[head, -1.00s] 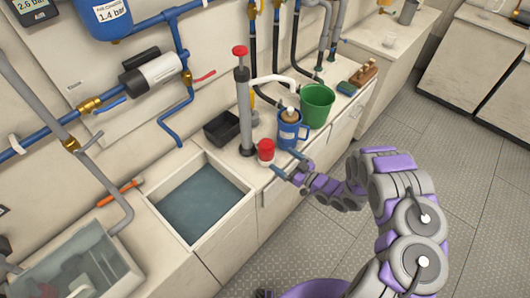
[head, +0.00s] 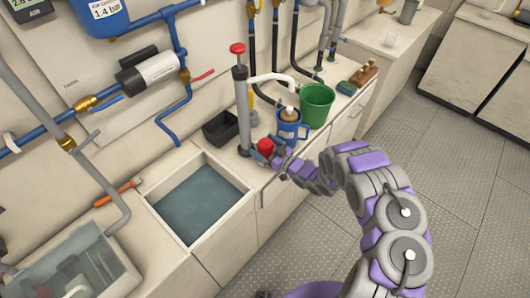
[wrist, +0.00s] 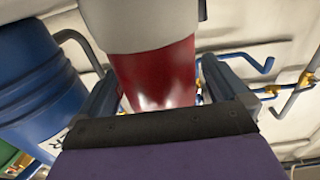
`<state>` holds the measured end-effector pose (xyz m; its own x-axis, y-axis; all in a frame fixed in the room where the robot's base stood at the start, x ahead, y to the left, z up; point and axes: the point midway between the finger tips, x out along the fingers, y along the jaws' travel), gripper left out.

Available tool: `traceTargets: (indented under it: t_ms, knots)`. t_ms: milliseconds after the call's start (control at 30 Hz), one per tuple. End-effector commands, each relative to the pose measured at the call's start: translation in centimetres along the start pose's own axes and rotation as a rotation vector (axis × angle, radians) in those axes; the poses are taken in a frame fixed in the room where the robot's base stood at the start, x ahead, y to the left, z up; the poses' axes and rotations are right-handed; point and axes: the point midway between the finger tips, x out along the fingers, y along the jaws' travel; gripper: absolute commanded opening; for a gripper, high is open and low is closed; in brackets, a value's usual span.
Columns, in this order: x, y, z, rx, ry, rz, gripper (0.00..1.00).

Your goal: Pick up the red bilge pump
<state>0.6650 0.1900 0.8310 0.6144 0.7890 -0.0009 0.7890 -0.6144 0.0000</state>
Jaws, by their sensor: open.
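The red bilge pump (head: 265,145) is a small upright thing with a red upper part and a pale base. My gripper (head: 263,155) is at the pump, coming from the front right. In the wrist view its jaws (wrist: 155,97) are open, one finger on each side of the red part. I cannot tell whether either finger touches it. The gripper hides the pump's lower part in the head view.
The tall grey hand pump (head: 243,110) with a red handle stands just left. A water-filled sink (head: 197,203) lies front left. A black tray (head: 221,129) is behind.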

Motion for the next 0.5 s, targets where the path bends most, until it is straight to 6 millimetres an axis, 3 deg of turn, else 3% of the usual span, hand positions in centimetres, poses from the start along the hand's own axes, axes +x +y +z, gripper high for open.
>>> traceTargets:
  t_ms: [100, 500]
  knots:
    - [-0.05, 0.01, -0.01, 0.0, -0.001, 0.0, 1.0]
    - [-0.07, -0.01, 0.02, 0.0, -0.001, 0.0, 0.62]
